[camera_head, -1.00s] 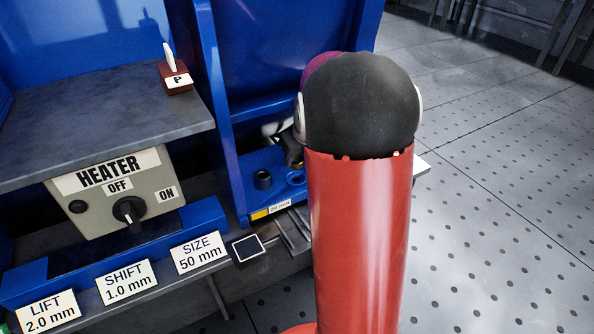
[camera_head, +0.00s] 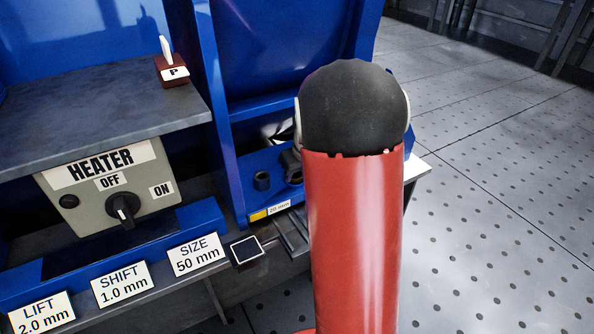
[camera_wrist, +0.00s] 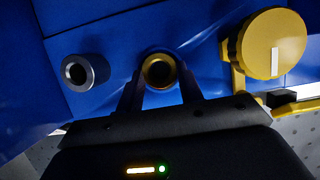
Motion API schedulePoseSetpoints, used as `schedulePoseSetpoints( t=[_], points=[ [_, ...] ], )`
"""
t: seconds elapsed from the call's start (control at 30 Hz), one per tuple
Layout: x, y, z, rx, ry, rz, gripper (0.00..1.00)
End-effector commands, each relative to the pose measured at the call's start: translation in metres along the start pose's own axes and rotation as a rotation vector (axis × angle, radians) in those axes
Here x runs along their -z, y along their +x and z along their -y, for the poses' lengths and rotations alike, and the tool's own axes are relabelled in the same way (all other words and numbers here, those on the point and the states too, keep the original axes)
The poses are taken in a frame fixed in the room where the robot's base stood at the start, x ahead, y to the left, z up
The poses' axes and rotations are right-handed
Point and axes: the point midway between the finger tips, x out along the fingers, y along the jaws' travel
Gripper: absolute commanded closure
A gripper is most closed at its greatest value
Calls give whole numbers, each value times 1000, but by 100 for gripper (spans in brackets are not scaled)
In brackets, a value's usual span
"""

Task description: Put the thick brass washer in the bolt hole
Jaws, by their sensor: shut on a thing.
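The thick brass washer (camera_wrist: 158,86) is a gold-toned ring with a dark centre in the wrist view. My gripper (camera_wrist: 161,86) is shut on it, with one dark finger on each side. The washer is over the blue block (camera_wrist: 112,48); I cannot tell whether it is above the bolt hole or inside it. The hole itself is hidden there. In the head view my gripper (camera_head: 291,165) is low at the blue block, partly behind my red arm, and the washer cannot be made out.
A grey hollow sleeve (camera_wrist: 85,72) stands left of the washer, and a yellow knob (camera_wrist: 272,43) with a white mark is on the right. A heater box (camera_head: 110,190) and size signs (camera_head: 196,253) are to the left. A blue upright panel (camera_head: 207,120) stands beside my gripper.

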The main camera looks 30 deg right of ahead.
Motion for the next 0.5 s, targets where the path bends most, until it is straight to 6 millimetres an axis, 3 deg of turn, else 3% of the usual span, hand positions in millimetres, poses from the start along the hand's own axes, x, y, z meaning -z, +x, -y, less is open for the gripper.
schedulePoseSetpoints(
  t=[0.03, 0.17, 0.5],
  points=[
    [0, 0, 0, 0, 0, 0, 60],
    [0, 0, 0, 0, 0, 0, 43],
    [-2, -3, 0, 0, 1, 1, 42]
  ],
)
